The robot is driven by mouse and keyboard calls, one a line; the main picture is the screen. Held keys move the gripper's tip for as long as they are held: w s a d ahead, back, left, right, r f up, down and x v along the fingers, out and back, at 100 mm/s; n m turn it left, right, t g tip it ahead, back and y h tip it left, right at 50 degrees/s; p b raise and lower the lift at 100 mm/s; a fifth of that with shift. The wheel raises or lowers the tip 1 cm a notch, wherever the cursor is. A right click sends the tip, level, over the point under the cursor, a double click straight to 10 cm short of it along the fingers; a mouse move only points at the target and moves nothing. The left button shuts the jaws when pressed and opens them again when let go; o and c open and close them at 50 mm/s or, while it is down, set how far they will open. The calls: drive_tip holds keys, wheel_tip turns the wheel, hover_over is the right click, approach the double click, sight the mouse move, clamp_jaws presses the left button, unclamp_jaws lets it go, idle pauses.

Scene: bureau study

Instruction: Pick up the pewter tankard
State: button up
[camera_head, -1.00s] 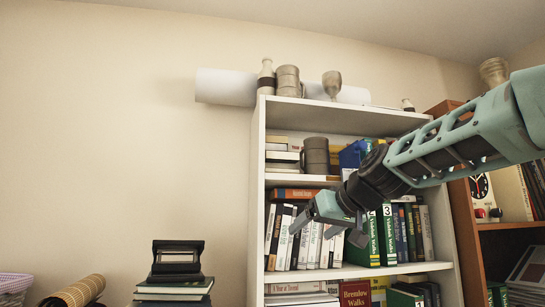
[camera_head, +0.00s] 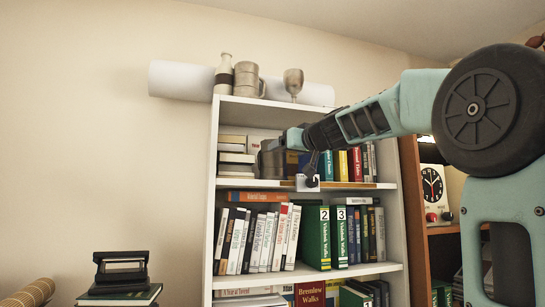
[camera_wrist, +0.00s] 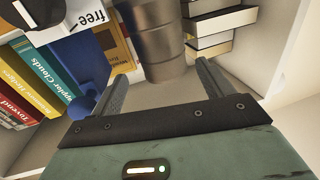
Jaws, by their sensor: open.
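A dark grey metal tankard (camera_head: 271,158) stands on the upper shelf of the white bookcase, partly covered by my arm's end. My gripper (camera_wrist: 161,84) is open and empty, with one finger either side of the tankard's line. I cannot tell whether its tips reach past the near side. The tankard's handle is not visible now. A second, lighter metal tankard (camera_head: 248,80) with its handle to the right stands on top of the bookcase.
Flat stacked books (camera_wrist: 218,25) lie close on one side of the tankard. Upright books (camera_wrist: 30,75), a blue object (camera_wrist: 78,62) and a white item lettered "free" (camera_wrist: 92,18) crowd the other. A bottle (camera_head: 224,74), goblet (camera_head: 293,82) and white roll (camera_head: 180,80) are on top.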

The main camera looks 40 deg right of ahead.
sight(280, 151)
drive_tip(key=p+x, duration=0.1)
drive_tip(key=x, duration=0.3)
drive_tip(key=shift+r+p+x, duration=0.2)
drive_tip(key=shift+p+x, duration=1.3)
drive_tip(key=shift+x, duration=1.2)
drive_tip(key=c, duration=0.9)
drive_tip(key=shift+a+r, duration=0.1)
drive_tip(key=shift+r, duration=0.05)
